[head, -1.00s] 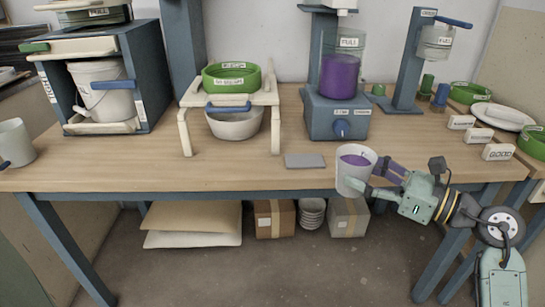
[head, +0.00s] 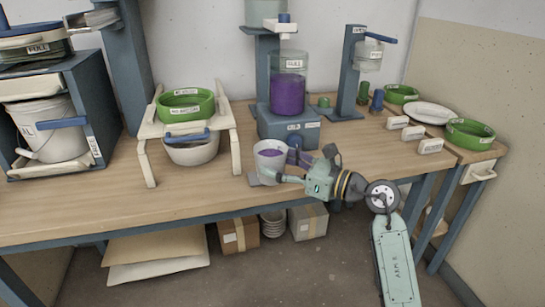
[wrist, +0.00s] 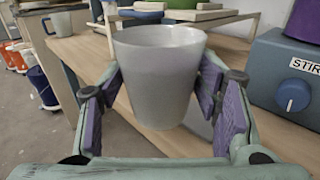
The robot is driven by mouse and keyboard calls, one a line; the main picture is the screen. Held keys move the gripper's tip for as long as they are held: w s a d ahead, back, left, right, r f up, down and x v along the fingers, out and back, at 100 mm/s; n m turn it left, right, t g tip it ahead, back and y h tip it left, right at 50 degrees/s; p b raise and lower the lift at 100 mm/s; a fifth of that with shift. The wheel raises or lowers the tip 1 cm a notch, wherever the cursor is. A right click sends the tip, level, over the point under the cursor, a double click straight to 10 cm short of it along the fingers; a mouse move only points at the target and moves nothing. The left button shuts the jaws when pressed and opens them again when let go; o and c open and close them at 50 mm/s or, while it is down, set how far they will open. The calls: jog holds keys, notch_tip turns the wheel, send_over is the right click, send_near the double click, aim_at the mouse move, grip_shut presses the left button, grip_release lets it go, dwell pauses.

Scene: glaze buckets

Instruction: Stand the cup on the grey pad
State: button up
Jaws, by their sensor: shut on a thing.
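In the wrist view the cup (wrist: 160,85) fills the middle between the purple finger pads. The grey pad (head: 253,180) lies flat on the table; only a strip shows at the cup's lower left, and the cup and gripper hide the rest. I cannot tell whether the cup's base touches the pad.
The blue stirring stand (head: 288,128) with its purple-filled cylinder stands just behind the cup. A white rack (head: 149,165) with green and white bowls is to the left. Small white label blocks (head: 413,133) and green bowls are to the right. The table front to the left is clear.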

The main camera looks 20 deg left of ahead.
aim_at(274, 149)
jog(key=w+a, duration=0.1)
jog(key=w, duration=0.1)
jog(key=w+a+p, duration=0.1)
jog(key=w, duration=0.1)
jog(key=w+a, duration=0.1)
jog(key=w, duration=0.1)
jog(key=shift+a+f+p, duration=0.2)
jog(key=shift+a+p, duration=0.05)
jog(key=shift+p, duration=0.05)
jog(key=shift+w+f+p, duration=0.1)
jog(key=shift+f+p, duration=0.6)
jog(key=shift+f, duration=1.15)
jog(key=shift+f+b, duration=0.2)
jog(key=shift+b, duration=0.15)
jog(key=o, duration=1.4)
jog(key=shift+r+p, duration=0.2)
jog(key=shift+p, duration=0.1)
jog(key=shift+d+f, duration=0.1)
jog(key=shift+d, duration=0.2)
jog(key=s+d+b, duration=0.2)
jog(key=d+b, duration=0.1)
jog(key=d, duration=0.8)
jog(key=shift+s+b, duration=0.2)
jog(key=shift+b, duration=0.15)
